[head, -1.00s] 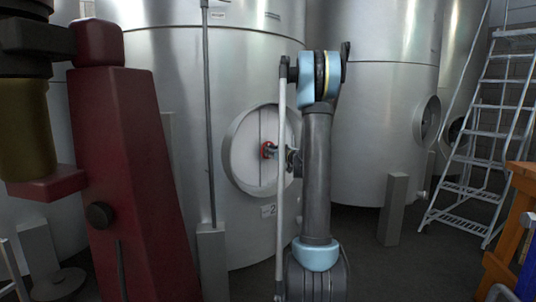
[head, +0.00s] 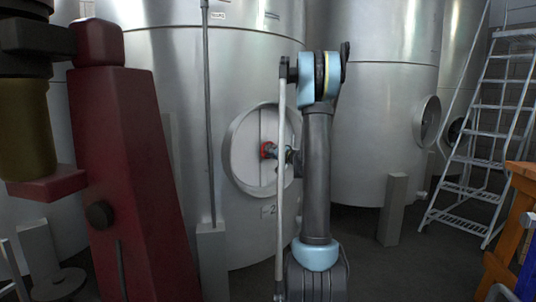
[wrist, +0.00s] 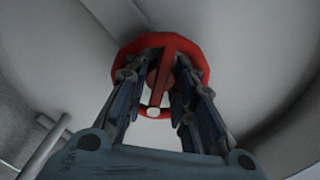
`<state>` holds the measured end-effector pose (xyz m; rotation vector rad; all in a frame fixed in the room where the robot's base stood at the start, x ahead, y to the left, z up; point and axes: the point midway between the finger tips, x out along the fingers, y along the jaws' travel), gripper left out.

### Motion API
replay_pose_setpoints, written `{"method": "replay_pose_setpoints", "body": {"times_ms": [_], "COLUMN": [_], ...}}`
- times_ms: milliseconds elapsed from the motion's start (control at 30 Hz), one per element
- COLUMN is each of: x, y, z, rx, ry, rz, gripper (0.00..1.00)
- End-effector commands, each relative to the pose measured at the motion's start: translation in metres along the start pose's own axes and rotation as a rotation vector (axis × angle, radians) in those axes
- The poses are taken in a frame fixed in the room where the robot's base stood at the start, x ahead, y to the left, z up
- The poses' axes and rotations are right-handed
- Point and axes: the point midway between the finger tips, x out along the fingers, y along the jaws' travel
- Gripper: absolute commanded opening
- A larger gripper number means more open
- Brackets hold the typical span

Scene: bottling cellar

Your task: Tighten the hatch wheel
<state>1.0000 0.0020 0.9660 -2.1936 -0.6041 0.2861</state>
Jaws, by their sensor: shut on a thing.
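The hatch wheel (head: 265,149) is small and red and sits on the pale round hatch door (head: 243,165) of a steel tank. In the wrist view the wheel (wrist: 202,66) is a red ring with a red spoke across it and a pale round knob at its lower side. My gripper (wrist: 160,82) reaches the wheel with one finger on each side of the spoke and is shut on it. The fingers hide parts of the rim and hub. In the head view my arm covers the hatch's right edge.
A red machine stand (head: 125,180) stands close at the left. A thin vertical pipe (head: 207,110) and a grey post (head: 212,260) stand left of the hatch. Another tank (head: 385,130), a metal ladder (head: 480,150) and an orange wooden bench (head: 520,200) are at the right.

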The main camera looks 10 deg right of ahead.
Motion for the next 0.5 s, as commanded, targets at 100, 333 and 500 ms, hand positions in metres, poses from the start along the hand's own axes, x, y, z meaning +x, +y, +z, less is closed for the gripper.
{"method": "replay_pose_setpoints", "body": {"times_ms": [100,333,500], "x": [0.0000,0.0000,-0.0001], "y": [0.0024,0.0035,0.0042], "z": [-0.0031,-0.0033,-0.0034], "rx": [0.108,0.323,0.461], "ry": [0.006,0.007,0.008], "rz": [0.004,0.004,0.004], "gripper": [0.00,0.00,0.00]}}
